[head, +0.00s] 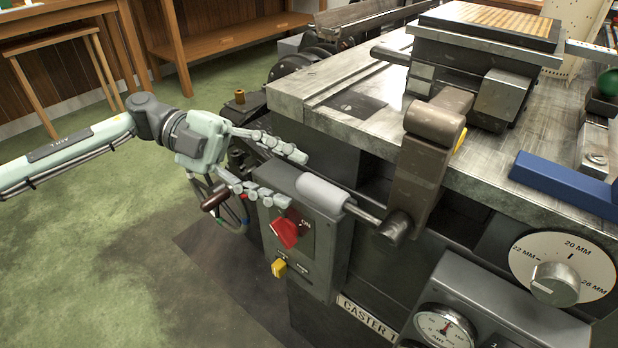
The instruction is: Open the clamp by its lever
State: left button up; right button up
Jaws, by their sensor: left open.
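The clamp's lever is a dark metal rod with a light grey cylindrical grip (323,191), sticking out to the left from a pivot at the lower end of a brown-grey arm (418,178). That arm hangs over the front edge of the machine's table and reaches up to the clamp block (470,75) on top. My left gripper (295,177) comes in from the left, open and empty. Its two fingers point toward the grip's free end, one above and one below in the picture. Whether they touch it I cannot tell. My right gripper is not in view.
A control box with a red switch (290,229) and a yellow knob (279,268) sits just below my left gripper. A blue bar (566,184) lies on the table at right, above a white dial (562,270).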

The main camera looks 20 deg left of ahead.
aim_at(308, 186)
pick_arm(q)
jog(key=shift+x, duration=2.2)
jog(key=shift+w, duration=0.15)
jog(key=shift+c, duration=0.6)
grip_shut()
